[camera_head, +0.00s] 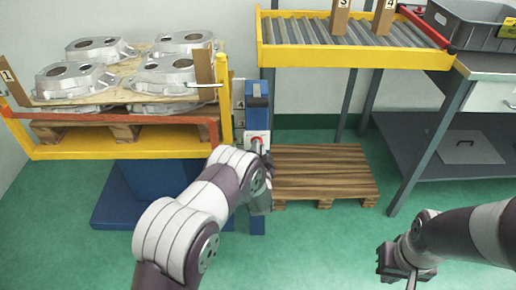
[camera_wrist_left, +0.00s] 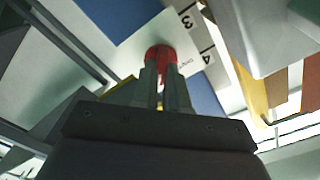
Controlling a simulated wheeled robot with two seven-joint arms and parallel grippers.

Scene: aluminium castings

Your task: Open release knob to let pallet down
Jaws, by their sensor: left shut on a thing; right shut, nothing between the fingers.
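The red release knob (camera_wrist_left: 161,54) sits on a white panel on the blue lift column (camera_head: 257,103). In the left wrist view both fingers of my left gripper (camera_wrist_left: 165,85) are closed on the knob. In the head view my left gripper (camera_head: 262,158) is at the column, and the arm partly hides the knob. The loaded pallet (camera_head: 125,131) stands raised on the yellow lift frame (camera_head: 100,151), with several aluminium castings (camera_head: 165,76) on it. My right gripper (camera_head: 405,270) is shut and empty over the floor at the lower right.
An empty wooden pallet (camera_head: 322,170) lies on the floor right of the column. A yellow-framed roller conveyor (camera_head: 357,56) is above it. A workbench (camera_head: 484,65) with a grey crate (camera_head: 470,30) stands at the right. Green floor is open in front.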

